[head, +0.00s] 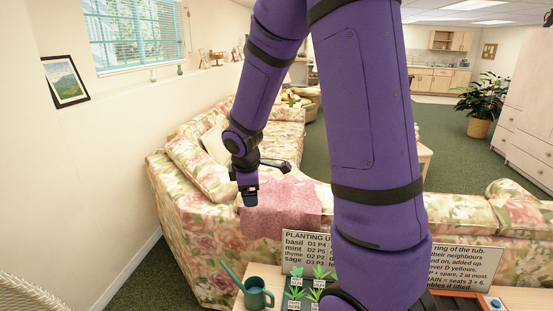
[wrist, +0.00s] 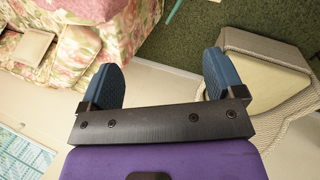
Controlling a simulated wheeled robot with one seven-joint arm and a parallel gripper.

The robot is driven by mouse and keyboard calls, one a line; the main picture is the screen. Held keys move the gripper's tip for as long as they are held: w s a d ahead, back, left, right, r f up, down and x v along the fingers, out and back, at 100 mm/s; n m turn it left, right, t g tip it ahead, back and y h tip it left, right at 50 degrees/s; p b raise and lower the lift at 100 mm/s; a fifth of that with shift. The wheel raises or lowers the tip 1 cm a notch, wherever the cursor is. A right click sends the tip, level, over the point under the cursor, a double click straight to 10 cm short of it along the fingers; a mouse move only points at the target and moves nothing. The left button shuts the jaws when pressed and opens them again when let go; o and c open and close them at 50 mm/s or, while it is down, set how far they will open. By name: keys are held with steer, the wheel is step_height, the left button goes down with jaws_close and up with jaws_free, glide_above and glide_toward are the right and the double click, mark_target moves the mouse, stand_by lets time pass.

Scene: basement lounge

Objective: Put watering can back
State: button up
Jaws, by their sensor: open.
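The green watering can (head: 258,298) stands on a light wooden table at the bottom of the head view, its long spout pointing up and left. Its base is cut off by the picture edge. My gripper (head: 249,197) hangs from the purple arm, above and beyond the can, near the pink cloth on the sofa. In the wrist view my gripper (wrist: 164,72) has its two blue fingers wide apart with nothing between them. A thin teal piece shows at the top edge there; I cannot tell if it is the spout.
Several potted seedlings (head: 318,272) stand right of the can, before a white planting sign (head: 305,246). A floral sofa (head: 190,235) with a pink cloth (head: 283,208) lies behind the table. My arm hides the middle of the head view. Green carpet (head: 455,165) is open beyond.

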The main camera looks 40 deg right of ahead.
steer(key=s+a+r+m+t, duration=0.1)
steer(key=s+a+r+m, duration=0.2)
steer(key=s+r, duration=0.3)
steer(key=s+a+r+m+t, duration=0.1)
steer(key=s+a+r+m, duration=0.25)
steer(key=r, duration=0.45)
steer(key=s+a+r+m+y, duration=0.1)
steer(key=s+a+r+m, duration=0.1)
steer(key=s, duration=0.5)
steer(key=s+a+r+m+y, duration=0.1)
steer(key=s+a+r+m, duration=0.1)
steer(key=s, duration=0.4)
step_height(320, 180, up, 2)
steer(key=shift+s+a+r+t+y, duration=0.1)
steer(key=shift+s+a+t+y, duration=0.25)
steer(key=shift+a+t, duration=0.1)
steer(key=shift+c, duration=0.3)
